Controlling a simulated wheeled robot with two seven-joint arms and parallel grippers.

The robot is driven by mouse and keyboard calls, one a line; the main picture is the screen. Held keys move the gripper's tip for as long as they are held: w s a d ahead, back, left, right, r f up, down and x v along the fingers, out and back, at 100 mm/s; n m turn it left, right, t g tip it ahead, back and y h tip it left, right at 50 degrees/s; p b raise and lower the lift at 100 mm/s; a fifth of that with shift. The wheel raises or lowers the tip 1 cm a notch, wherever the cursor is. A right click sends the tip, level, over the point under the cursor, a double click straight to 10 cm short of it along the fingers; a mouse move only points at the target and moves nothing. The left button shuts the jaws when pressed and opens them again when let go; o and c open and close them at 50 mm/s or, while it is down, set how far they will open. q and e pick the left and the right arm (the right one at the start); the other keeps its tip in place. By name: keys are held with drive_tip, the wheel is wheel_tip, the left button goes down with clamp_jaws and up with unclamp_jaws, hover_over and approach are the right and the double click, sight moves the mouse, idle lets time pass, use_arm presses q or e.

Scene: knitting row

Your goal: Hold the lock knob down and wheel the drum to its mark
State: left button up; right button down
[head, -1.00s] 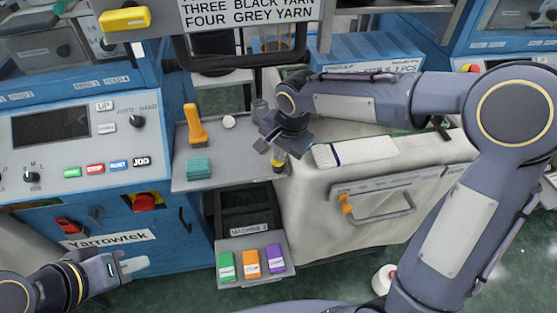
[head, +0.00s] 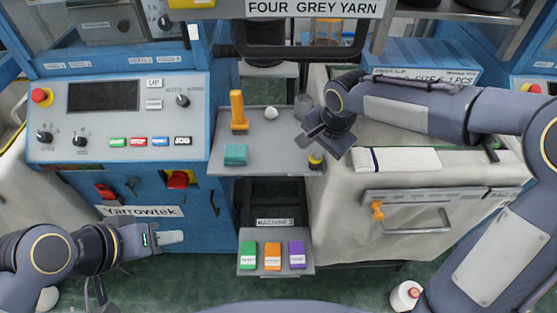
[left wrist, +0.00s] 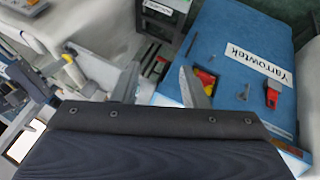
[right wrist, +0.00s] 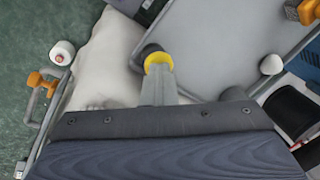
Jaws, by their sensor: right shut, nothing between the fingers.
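A small yellow-and-black knob (head: 316,160), which looks like the lock knob, stands at the right front corner of the grey tray (head: 280,150). My right gripper (head: 318,150) is shut and empty, directly over it. In the right wrist view its fingers (right wrist: 160,78) overlap the knob's yellow collar (right wrist: 158,59); whether they press it down I cannot tell. My left gripper (head: 178,237) is low in front of the blue machine, empty. In the left wrist view its fingers (left wrist: 158,85) are apart. I cannot clearly make out the drum or its mark.
The tray bears an orange upright handle (head: 237,110), a teal block (head: 235,154) and a white ball-like knob (head: 271,113). Below are green, orange and purple blocks (head: 272,256).

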use_arm(q)
drive_tip(key=w+d+f+n+h, duration=0.15)
drive_tip(key=w+d+f, duration=0.25)
drive_tip(key=w+d, duration=0.55)
drive_tip(key=w+d+f+n, duration=0.4)
drive_tip(key=w+d+f, duration=0.4)
drive_tip(key=d+f, duration=0.25)
drive_tip(key=w+a+f+n+t+y, duration=0.3)
drive_tip(key=w+a+f+n+t, duration=0.3)
drive_tip(key=f, duration=0.4)
drive_tip(key=w+a+f+n+t+y, duration=0.2)
drive_tip(key=w+a+f+n+t, duration=0.25)
drive_tip(key=w+f, duration=0.45)
drive_tip(key=w, duration=0.3)
drive_tip(key=w+f, duration=0.1)
drive_tip(key=w, duration=0.3)
drive_tip(key=w+f, duration=0.1)
drive_tip(key=w, duration=0.3)
drive_tip(key=shift+d, duration=0.35)
clamp_jaws()
